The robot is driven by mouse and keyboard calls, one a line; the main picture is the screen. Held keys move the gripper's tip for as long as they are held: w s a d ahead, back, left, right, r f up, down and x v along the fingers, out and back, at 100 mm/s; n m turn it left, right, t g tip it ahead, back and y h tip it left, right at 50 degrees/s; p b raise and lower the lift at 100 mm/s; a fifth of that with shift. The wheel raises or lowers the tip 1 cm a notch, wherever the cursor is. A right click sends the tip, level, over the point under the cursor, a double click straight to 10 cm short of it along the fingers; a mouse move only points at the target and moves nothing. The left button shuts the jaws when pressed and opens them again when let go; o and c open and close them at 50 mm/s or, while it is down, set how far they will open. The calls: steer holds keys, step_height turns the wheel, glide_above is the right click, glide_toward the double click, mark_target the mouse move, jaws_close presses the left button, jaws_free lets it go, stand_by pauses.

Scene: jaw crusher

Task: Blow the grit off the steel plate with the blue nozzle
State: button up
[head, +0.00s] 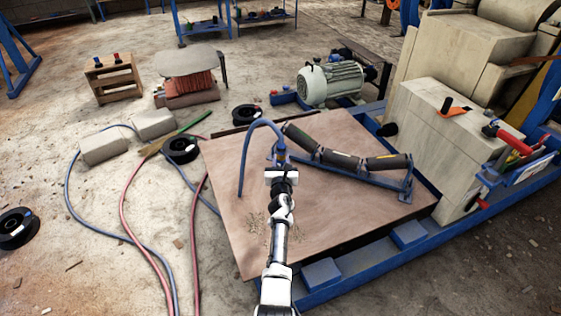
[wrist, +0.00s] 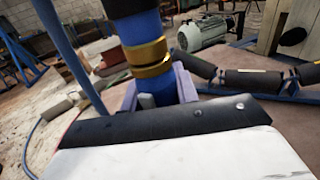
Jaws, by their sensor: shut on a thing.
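The steel plate (head: 338,220) is a broad brownish sheet on a blue frame. Grit (head: 257,222) lies in small pale patches on its left part, on both sides of my arm. My gripper (head: 281,170) is over the plate, shut on the blue nozzle (head: 280,153). In the wrist view the nozzle (wrist: 150,85) stands upright in the jaws, blue with a brass ring and a black part above. A blue hose (head: 247,150) arches from the nozzle down to the left. The nozzle's tip is hidden.
A roller frame with black rollers (head: 340,159) lies on the plate's back right. A pale machine block (head: 440,130) stands at the right. A green motor (head: 331,84) stands behind. Red and blue hoses (head: 125,205), concrete blocks (head: 104,147) and black reels (head: 181,149) lie on the left floor.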

steer(key=shift+s+d+p, duration=1.45)
steer(key=shift+s+p, duration=1.85)
steer(key=shift+s, duration=1.35)
steer(key=shift+s+a+b, duration=1.35)
steer(key=shift+a+b, duration=2.8)
steer(key=shift+a, duration=0.65)
steer(key=w+a+b, duration=0.2)
steer(key=w+a, duration=0.1)
steer(key=w, duration=0.6)
steer(key=shift+b, duration=0.4)
steer(key=shift+r, duration=0.1)
steer(key=s+d+f+m+h, duration=0.1)
steer(key=s+f+h, duration=0.1)
steer(key=s, duration=0.8)
steer(key=s+d+f+m+h, duration=0.1)
steer(key=s+f, duration=0.3)
steer(key=s, duration=0.7)
steer(key=shift+s+d+m+g+h, duration=0.15)
steer(key=shift+d+m+g+h, duration=0.15)
steer(key=shift+d+g+h, duration=0.15)
